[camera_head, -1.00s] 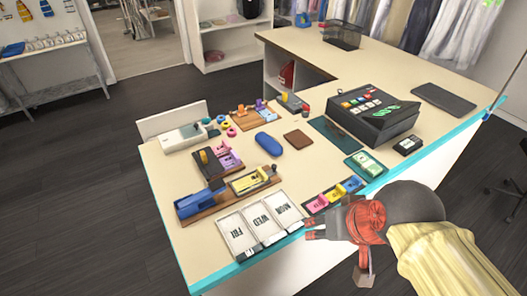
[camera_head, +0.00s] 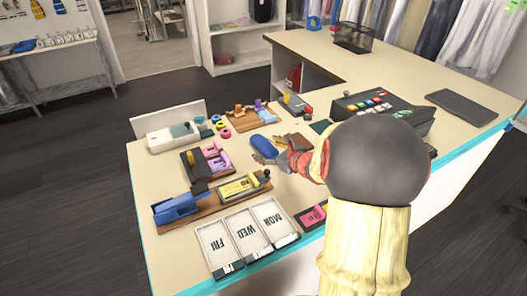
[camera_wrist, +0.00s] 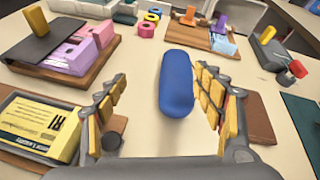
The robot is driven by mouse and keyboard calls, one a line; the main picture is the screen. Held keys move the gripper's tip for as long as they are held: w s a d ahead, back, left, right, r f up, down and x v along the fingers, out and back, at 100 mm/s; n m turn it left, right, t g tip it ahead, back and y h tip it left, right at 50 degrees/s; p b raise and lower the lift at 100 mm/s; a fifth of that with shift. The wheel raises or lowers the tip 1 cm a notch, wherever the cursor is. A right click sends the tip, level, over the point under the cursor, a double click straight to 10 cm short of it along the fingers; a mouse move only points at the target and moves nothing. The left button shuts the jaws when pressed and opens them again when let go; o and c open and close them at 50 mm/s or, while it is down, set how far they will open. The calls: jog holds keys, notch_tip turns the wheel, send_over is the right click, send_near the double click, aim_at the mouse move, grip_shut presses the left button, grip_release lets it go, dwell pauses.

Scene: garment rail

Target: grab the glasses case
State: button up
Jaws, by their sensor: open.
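The glasses case is a blue, rounded, elongated case lying on the cream counter (camera_head: 150,225). In the head view the glasses case (camera_head: 263,144) is partly covered by my gripper (camera_head: 268,160). In the wrist view the glasses case (camera_wrist: 176,82) lies lengthwise just ahead of my gripper (camera_wrist: 160,110), nearer the right finger than the left. My gripper is open and empty, with its two yellow-padded fingers on either side of the case's near end. I cannot tell exactly how high the fingers are above the counter.
A brown wallet (camera_wrist: 258,120) lies right of the case. A wooden stand with a yellow box (camera_wrist: 38,125) is close on the left, with pink items (camera_wrist: 85,48) behind it. Rolls of coloured tape (camera_wrist: 148,22) lie beyond. A black register (camera_head: 385,108) stands to the right.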

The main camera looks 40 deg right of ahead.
aim_at(267, 147)
jog(key=d, duration=0.1)
jog(key=d+f+m, duration=0.1)
jog(key=d+h, duration=0.1)
jog(key=shift+s+f+m, duration=0.25)
jog(key=shift+f+m, duration=0.05)
jog(key=shift+f, duration=0.1)
jog(key=shift+b+x, duration=0.45)
jog(key=shift+x, duration=0.4)
jog(key=b+x, duration=0.2)
jog(key=x, duration=0.2)
jog(key=shift+w+f, duration=0.25)
jog(key=shift+f, duration=0.05)
jog(key=shift+w, duration=0.5)
jog(key=shift+c, duration=0.7)
jog(key=c, duration=1.1)
jog(key=shift+c, duration=0.3)
